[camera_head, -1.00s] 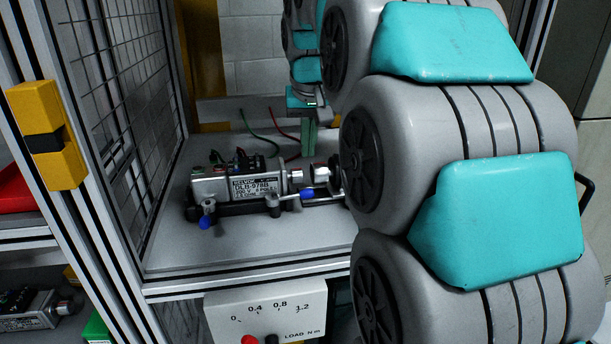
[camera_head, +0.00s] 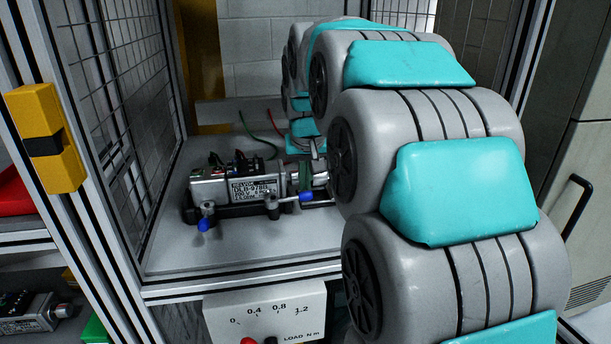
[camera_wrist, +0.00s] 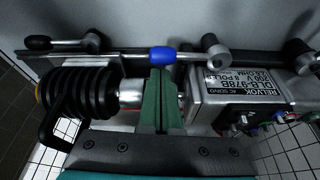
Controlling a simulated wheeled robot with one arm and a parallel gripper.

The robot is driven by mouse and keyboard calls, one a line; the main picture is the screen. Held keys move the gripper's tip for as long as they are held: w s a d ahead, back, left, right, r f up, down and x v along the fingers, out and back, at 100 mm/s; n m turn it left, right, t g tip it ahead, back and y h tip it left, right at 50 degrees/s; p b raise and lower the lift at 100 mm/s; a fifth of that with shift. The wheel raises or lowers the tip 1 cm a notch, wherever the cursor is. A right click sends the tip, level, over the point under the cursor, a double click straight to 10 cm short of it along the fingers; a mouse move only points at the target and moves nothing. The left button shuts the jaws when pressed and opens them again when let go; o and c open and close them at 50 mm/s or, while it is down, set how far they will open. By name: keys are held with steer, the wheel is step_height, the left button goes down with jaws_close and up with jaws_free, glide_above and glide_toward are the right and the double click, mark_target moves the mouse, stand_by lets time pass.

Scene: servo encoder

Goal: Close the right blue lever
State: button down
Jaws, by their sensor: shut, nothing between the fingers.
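The right blue lever (camera_head: 306,197) points right from its clamp at the right end of the silver servo motor (camera_head: 236,187). In the wrist view its blue grip (camera_wrist: 162,56) lies across the picture, just beyond my fingertips. My gripper (camera_wrist: 160,78) has green fingers, shut together and empty, over the shaft between the motor and the black ribbed coupling (camera_wrist: 78,92). The fingertips look very close to the blue grip; I cannot tell whether they touch. In the head view my gripper (camera_head: 305,184) is partly hidden by my arm. A left blue lever (camera_head: 204,225) points toward the front.
The motor sits on a grey bench plate (camera_head: 230,255) inside a metal frame with a mesh wall (camera_head: 110,120) on the left. Green and red cables (camera_head: 258,142) lie behind it. A load dial box (camera_head: 265,312) hangs below the front edge. The plate's front is clear.

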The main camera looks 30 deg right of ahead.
steer(key=shift+s+a+m+h, duration=0.15)
steer(key=shift+s+m+h, duration=0.15)
steer(key=shift+s+m, duration=0.35)
stand_by(0.4)
steer(key=shift+s+a+m+g+h, duration=0.15)
steer(key=shift+s+m, duration=0.05)
steer(key=shift+m, duration=0.4)
steer(key=shift+s+a+m+g+h, duration=0.1)
steer(key=shift+s+m+g+h, duration=0.1)
steer(key=shift+m, duration=0.35)
steer(key=m, duration=0.1)
steer(key=s+a+m, duration=0.1)
steer(key=shift+s+m+g+h+b, duration=0.15)
steer(key=shift+m+g+h+b, duration=0.15)
steer(key=shift+m+h, duration=0.1)
steer(key=s+a+m+g, duration=0.1)
steer(key=m, duration=0.1)
steer(key=shift+a+m, duration=0.2)
steer(key=shift+m, duration=0.1)
steer(key=a+m, duration=0.1)
steer(key=s+a+m+g, duration=0.1)
steer(key=m, duration=0.1)
steer(key=shift+h, duration=0.35)
steer(key=shift+a, duration=1.2)
